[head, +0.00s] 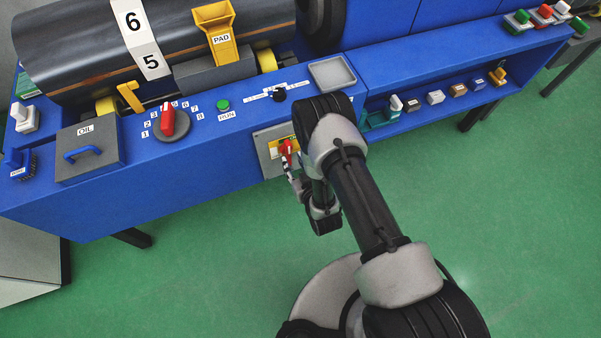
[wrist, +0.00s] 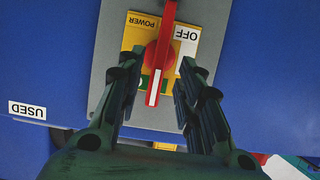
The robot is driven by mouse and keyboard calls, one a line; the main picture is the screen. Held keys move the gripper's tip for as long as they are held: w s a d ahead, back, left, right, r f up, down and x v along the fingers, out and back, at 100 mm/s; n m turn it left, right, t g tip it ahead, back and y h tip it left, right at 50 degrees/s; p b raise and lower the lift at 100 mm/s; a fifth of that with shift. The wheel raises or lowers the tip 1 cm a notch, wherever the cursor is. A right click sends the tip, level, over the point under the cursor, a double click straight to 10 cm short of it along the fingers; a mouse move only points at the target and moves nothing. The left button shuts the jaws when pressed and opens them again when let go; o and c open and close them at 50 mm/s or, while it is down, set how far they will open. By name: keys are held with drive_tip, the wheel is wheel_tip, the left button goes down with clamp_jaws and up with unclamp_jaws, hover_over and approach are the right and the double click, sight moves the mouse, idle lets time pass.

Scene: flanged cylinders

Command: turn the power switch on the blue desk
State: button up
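The power switch (head: 285,147) is a red handle on a yellow plate, on a grey panel (head: 265,155) on the front of the blue desk (head: 215,150). In the wrist view the red handle (wrist: 162,55) has a white stripe and runs nearly up and down the picture. An OFF label lies to its right, with POWER at the upper left and a green patch at the lower left. My gripper (wrist: 159,72) is open, one finger on each side of the handle's lower end, with visible gaps. Contact cannot be told. In the head view my arm partly hides my gripper (head: 293,172).
On the desk top are a red dial (head: 168,122), a green button (head: 223,105), a black knob (head: 279,94) and an empty grey tray (head: 332,73). An open shelf with several small blocks (head: 436,97) is to the right. Green floor in front is clear.

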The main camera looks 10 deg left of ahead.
drive_tip(key=v, duration=0.7)
drive_tip(key=shift+r, duration=0.15)
